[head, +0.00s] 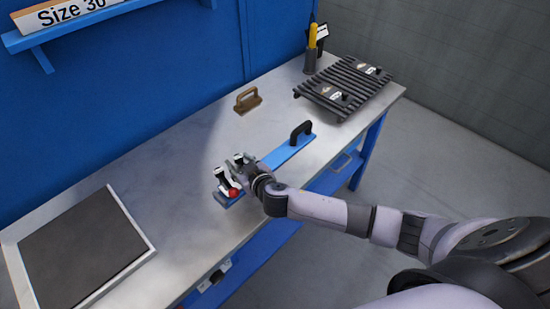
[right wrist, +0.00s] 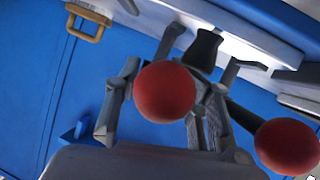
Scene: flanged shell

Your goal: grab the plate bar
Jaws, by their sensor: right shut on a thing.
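The plate bar (head: 290,150) is a long flat blue bar lying on the metal workbench. A black arched handle (head: 301,131) stands at its far right end. A clamp-like fitting with a red ball knob (head: 233,193) is at its near left end. My right gripper (head: 241,162) is down at that near end, beside the red knob. In the right wrist view my right gripper (right wrist: 206,58) is shut with its fingers around a part of the bar's fittings; the red ball (right wrist: 165,92) hides the exact contact. My left gripper is not in view.
A tan handled block (head: 247,101) and a dark slatted rack (head: 345,85) are farther back on the workbench (head: 150,180). A dark framed panel (head: 80,250) lies at the left. A blue wall (head: 130,90) runs behind. The bench between panel and bar is clear.

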